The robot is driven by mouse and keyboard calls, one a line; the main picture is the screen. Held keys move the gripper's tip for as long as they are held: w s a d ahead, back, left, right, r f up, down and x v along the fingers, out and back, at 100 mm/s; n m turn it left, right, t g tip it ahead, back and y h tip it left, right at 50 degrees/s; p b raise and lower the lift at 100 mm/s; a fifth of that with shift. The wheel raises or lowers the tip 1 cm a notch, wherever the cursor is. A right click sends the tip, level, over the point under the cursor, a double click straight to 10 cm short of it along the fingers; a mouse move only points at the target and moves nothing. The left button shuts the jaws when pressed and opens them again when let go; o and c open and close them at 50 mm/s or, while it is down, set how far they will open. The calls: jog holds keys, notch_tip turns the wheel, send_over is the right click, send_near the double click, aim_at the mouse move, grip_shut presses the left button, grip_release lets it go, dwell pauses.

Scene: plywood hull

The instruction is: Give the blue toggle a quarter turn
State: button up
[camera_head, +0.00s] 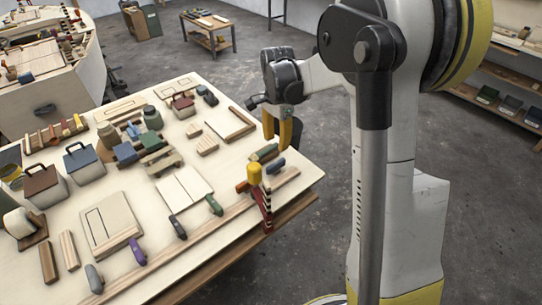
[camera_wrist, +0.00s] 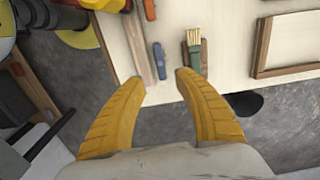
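The blue toggle (camera_wrist: 159,61) is a small, slim blue-grey handle on the pale table top, near the edge. It lies lengthwise, pointing away from my gripper in the wrist view. In the head view the toggle (camera_head: 275,166) sits at the table's right end, just below my gripper. My gripper (camera_wrist: 160,81) has yellow fingers spread wide apart, with nothing between the tips. In the head view my gripper (camera_head: 279,138) hangs over the right edge of the table, apart from the toggle. The exact height above it is hard to tell.
A green-handled brush (camera_wrist: 194,52) lies close right of the toggle, and a wooden strip (camera_wrist: 137,40) close left. A red-and-yellow clamp (camera_head: 259,190) stands nearby. Other coloured handles, such as a green one (camera_head: 214,205) and a purple one (camera_head: 137,251), line the front. Floor beyond the edge is open.

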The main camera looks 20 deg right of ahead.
aim_at(276, 163)
notch_tip(276, 163, down, 11)
jog(key=b, duration=0.3)
jog(key=shift+r, duration=0.2)
grip_shut()
